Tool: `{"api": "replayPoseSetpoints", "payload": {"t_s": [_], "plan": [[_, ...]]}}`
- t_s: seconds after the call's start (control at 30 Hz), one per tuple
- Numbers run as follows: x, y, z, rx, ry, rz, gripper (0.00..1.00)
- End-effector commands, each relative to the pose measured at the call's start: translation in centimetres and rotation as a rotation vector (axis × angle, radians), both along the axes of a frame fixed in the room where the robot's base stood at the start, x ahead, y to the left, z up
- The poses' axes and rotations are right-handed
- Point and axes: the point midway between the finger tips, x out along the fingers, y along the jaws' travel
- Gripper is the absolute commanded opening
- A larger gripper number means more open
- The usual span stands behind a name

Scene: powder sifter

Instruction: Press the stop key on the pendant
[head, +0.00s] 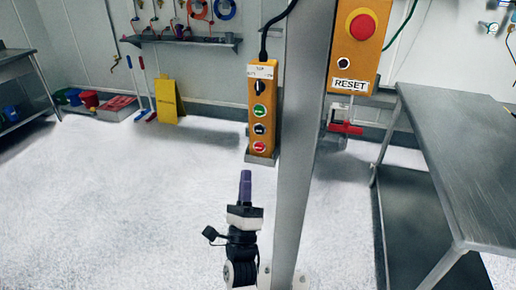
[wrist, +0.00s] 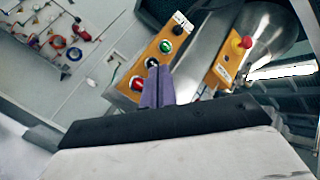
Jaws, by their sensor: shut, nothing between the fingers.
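The orange pendant (head: 263,100) hangs upright in the head view, left of a grey post, from a black cable. It carries a black selector knob at the top, a green key (head: 259,111), a dark key (head: 259,129) and a red key, the stop key by its colour (head: 259,147), at the bottom. In the wrist view the pendant (wrist: 168,35) lies slanted and the red key (wrist: 137,83) is left of my fingertips. My gripper (head: 245,173) has purple fingers, shut and empty, just below the pendant in the head view. In the wrist view its fingers (wrist: 157,80) partly overlap the pendant.
A grey post (head: 301,150) stands right of the pendant. An orange box (head: 356,50) with a red mushroom button and RESET label is on its right. A steel table (head: 460,150) stands at the right. The floor at the left is open.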

Motion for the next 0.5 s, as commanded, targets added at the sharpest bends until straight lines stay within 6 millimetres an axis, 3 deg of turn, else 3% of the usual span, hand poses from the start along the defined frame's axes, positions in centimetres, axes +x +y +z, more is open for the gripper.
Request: {"api": "replayPoseSetpoints", "payload": {"t_s": [0.5], "plan": [[6.4, -2.1, -0.4, 0.000, -0.004, -0.002, 0.00]]}}
